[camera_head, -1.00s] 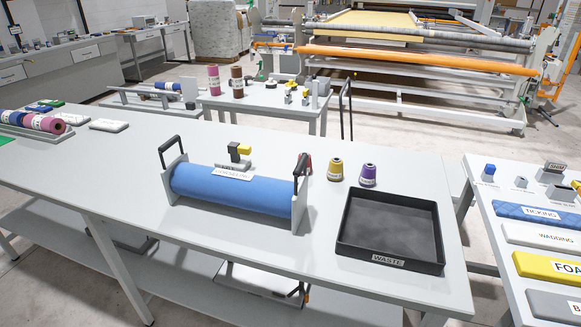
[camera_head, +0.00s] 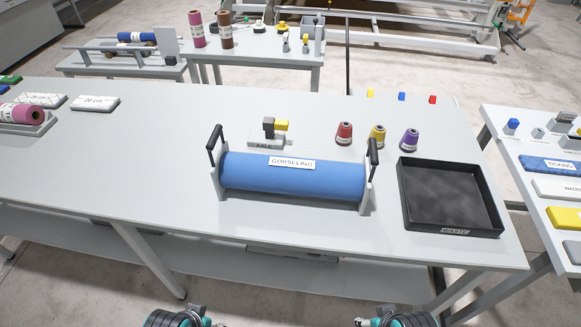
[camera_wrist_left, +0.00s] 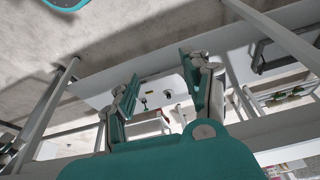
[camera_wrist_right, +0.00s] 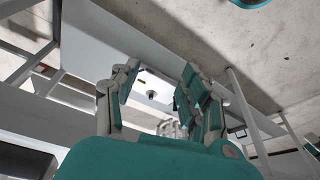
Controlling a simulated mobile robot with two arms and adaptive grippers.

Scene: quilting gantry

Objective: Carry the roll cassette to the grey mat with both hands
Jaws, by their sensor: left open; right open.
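The roll cassette (camera_head: 290,182) lies on the grey table in the head view, a blue roll between two pale end plates. A black handle rises from each end plate, at the left (camera_head: 214,144) and at the right (camera_head: 374,155). A white label sits on the roll. My left gripper (camera_wrist_left: 158,72) is open and empty in the left wrist view. My right gripper (camera_wrist_right: 155,80) is open and empty in the right wrist view. In the head view only their tops show at the bottom edge, in front of the table and apart from the cassette. I cannot make out a grey mat.
The black waste tray (camera_head: 452,232) stands right of the cassette. Red (camera_head: 344,134), yellow (camera_head: 377,136) and purple (camera_head: 409,140) cones and an axle block (camera_head: 268,140) stand behind it.

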